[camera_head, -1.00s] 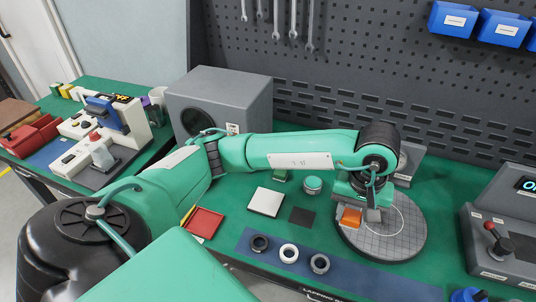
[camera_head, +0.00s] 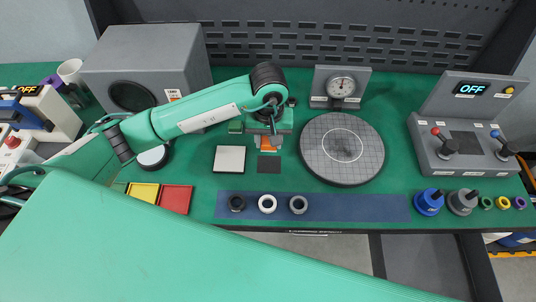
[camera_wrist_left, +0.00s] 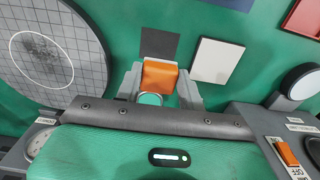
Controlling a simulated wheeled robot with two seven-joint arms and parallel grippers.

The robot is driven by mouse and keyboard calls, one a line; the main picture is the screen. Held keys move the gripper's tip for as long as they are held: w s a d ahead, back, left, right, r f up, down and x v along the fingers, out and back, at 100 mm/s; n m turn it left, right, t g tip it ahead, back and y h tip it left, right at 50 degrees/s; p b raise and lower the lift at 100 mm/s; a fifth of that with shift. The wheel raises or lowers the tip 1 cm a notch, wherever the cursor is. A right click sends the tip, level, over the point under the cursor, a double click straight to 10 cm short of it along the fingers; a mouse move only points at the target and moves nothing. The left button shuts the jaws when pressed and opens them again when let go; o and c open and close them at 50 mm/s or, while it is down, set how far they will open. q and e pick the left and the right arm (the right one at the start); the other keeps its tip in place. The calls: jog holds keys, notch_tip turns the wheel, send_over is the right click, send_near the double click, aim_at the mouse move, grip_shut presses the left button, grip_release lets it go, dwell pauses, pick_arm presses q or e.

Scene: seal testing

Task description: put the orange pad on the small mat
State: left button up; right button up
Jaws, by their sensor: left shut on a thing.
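The orange pad (camera_head: 269,145) is between the fingers of my left gripper (camera_head: 268,138), which is shut on it. The pad also shows clearly in the left wrist view (camera_wrist_left: 160,77). The small mat (camera_head: 269,165) is a dark flat square on the green table. The pad is by the mat's far edge in the head view, and overlaps the mat's edge in the left wrist view (camera_wrist_left: 160,43). I cannot tell the exact height of the pad above the table. My right gripper is not in view.
A white square tile (camera_head: 229,159) lies just left of the mat. A round gridded plate (camera_head: 318,167) is to the right. A blue strip (camera_head: 350,207) with several rings runs in front. A red tray (camera_head: 176,199) and a grey speaker-like box (camera_head: 185,60) are left.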

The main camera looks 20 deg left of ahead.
aim_at(269, 151)
pick_arm(q)
notch_tip(269, 151, down, 5)
jog(key=shift+d+f+p, duration=0.1)
jog(key=shift+f+p, duration=0.05)
jog(key=shift+p, duration=0.25)
notch_tip(269, 151, down, 4)
jog(key=shift+r+p, duration=0.15)
jog(key=shift+p, duration=0.3)
jog(key=shift+f, duration=0.3)
jog(key=o, duration=1)
jog(key=shift+c, duration=0.2)
jog(key=shift+r, duration=0.15)
jog(key=shift+r, duration=0.15)
notch_tip(269, 151, up, 11)
jog(key=b, duration=0.3)
jog(key=shift+r, duration=0.4)
